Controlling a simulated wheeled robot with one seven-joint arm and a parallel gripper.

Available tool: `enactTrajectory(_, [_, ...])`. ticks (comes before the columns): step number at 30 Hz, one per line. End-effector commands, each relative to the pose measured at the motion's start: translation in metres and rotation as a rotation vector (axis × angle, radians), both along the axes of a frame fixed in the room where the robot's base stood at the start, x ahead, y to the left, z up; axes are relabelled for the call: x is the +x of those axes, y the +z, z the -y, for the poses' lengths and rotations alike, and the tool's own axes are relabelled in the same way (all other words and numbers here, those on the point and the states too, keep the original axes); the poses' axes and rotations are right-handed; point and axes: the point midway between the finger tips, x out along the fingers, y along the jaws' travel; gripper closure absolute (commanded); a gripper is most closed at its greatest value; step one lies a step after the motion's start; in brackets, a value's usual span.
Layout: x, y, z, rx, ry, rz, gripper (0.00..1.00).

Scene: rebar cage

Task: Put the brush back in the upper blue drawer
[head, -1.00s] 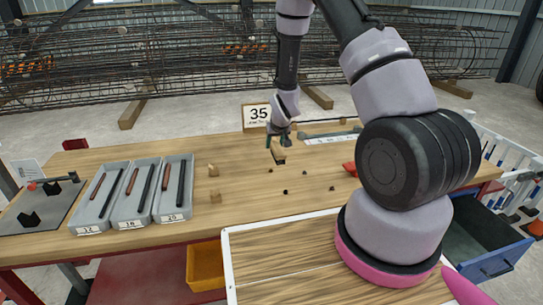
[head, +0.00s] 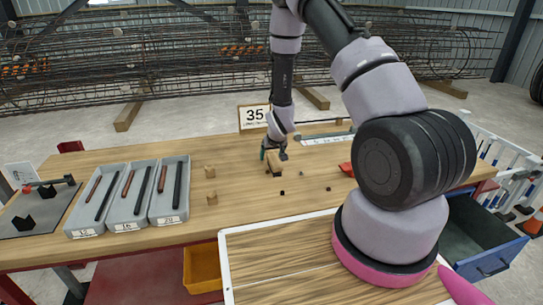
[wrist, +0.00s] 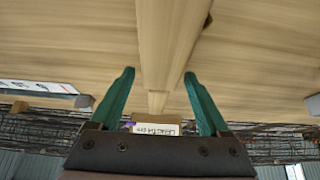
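A light wooden piece, which looks like the brush (head: 274,170), is at my gripper (head: 273,156), over the middle of the workbench. In the wrist view the long wooden piece (wrist: 166,50) runs between my two green fingers (wrist: 160,76). The fingers stand wide apart, and a gap shows beside the wood at the left finger. The bristles cannot be made out. An open blue drawer (head: 488,238) juts out under the bench at the right. It looks empty inside, and my arm hides part of it.
Grey trays (head: 127,200) of bars and two small wooden blocks (head: 211,172) lie left of my gripper. Small dark bits lie in front of it. A yellow bin (head: 203,268) sits below the bench. A rebar cage (head: 160,70) fills the back.

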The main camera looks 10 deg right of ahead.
Motion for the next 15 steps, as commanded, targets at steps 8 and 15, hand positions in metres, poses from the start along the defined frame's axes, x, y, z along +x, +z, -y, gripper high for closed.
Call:
enactTrajectory(8, [-0.001,0.006,0.000,-0.001,0.001,0.001,0.20])
enactTrajectory(15, [-0.023,0.043,-0.001,0.000,0.001,0.003,0.20])
